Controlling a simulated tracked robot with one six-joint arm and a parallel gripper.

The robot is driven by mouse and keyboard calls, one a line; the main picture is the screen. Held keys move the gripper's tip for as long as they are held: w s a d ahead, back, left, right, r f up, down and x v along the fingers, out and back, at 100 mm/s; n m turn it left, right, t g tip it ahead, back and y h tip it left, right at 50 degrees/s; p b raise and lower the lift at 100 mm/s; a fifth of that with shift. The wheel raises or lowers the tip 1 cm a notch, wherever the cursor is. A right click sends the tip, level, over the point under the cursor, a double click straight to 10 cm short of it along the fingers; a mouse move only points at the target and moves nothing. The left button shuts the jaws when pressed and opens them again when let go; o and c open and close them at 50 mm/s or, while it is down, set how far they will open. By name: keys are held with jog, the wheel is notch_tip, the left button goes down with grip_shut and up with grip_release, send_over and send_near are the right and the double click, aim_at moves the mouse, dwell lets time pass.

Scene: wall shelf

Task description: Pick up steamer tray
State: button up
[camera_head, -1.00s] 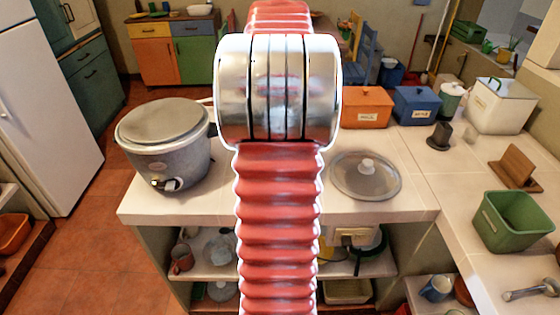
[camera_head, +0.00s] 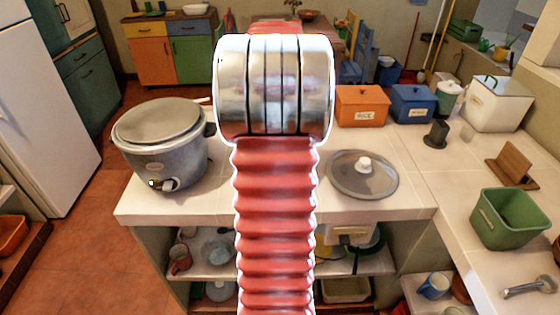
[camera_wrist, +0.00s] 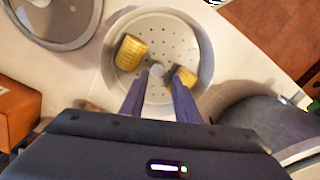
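The steamer tray (camera_wrist: 188,52) is a round, pale metal tray with small holes and a short central knob (camera_wrist: 157,69). It shows in the wrist view at the upper middle, on the light tiled counter. Two yellow corn pieces (camera_wrist: 131,52) lie in it, left and right of the knob. My gripper (camera_wrist: 160,76) is open, with its two dark fingers over the near part of the tray and their tips on either side of the knob. I cannot tell whether they touch it. In the head view my red arm hides the tray and gripper.
A grey rice cooker (camera_head: 170,165) stands left on the counter. A glass lid (camera_head: 362,180) lies to the right. Orange (camera_head: 361,108) and blue (camera_head: 412,106) boxes stand at the back, with a green bin (camera_head: 510,222) on the right counter.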

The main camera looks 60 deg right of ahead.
jog(key=shift+f, duration=0.1)
jog(key=shift+s+f, duration=0.2)
jog(key=shift+f, duration=2.35)
jog(key=shift+c, duration=0.2)
grip_shut()
